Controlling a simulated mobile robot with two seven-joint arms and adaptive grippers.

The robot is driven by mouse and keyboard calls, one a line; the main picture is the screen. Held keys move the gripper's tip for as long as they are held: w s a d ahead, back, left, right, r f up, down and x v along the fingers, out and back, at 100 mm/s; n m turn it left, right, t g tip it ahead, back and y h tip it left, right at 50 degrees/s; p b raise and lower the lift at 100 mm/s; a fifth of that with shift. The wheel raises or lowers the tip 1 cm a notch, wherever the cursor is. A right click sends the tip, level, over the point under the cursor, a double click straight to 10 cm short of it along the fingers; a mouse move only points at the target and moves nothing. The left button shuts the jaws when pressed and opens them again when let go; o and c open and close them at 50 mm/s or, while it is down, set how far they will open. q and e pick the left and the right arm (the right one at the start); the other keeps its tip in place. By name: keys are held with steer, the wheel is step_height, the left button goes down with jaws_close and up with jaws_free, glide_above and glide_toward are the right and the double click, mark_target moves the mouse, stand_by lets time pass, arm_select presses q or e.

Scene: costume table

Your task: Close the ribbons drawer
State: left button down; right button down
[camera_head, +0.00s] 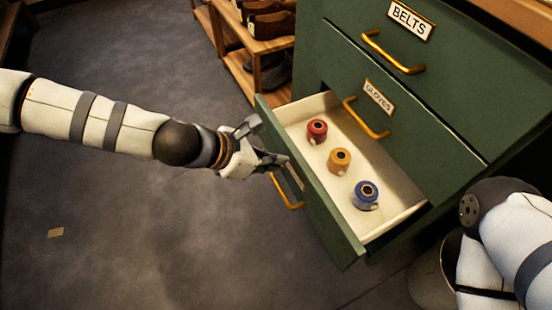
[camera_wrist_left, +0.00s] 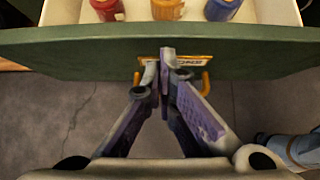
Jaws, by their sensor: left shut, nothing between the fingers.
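The ribbons drawer (camera_head: 330,222) is the lowest drawer in view of the green cabinet, and it stands pulled out. Inside lie a red spool (camera_head: 317,130), a yellow spool (camera_head: 340,160) and a blue spool (camera_head: 366,194). Its brass handle (camera_head: 288,192) is on the front. My left gripper (camera_head: 284,160) is shut and empty at the drawer front. In the left wrist view its fingertips (camera_wrist_left: 166,52) overlap the label plate (camera_wrist_left: 190,58), hiding most of the lettering; I cannot tell whether they touch. My right gripper is not in view.
Above are the shut gloves drawer (camera_head: 400,130) and belts drawer (camera_head: 450,60). A wooden shoe rack (camera_head: 262,46) stands left of the cabinet. My right arm is at the lower right. The floor (camera_head: 150,220) in front is mostly clear.

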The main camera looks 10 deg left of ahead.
arm_select(q)
steer(key=shift+w+d, duration=0.2)
steer(key=shift+d, duration=0.05)
steer(key=w+d+b, duration=0.1)
steer(key=w+d, duration=0.7)
steer(key=d, duration=0.3)
steer(key=shift+w+d, duration=0.15)
steer(key=shift+d, duration=0.05)
steer(key=shift+a, duration=0.1)
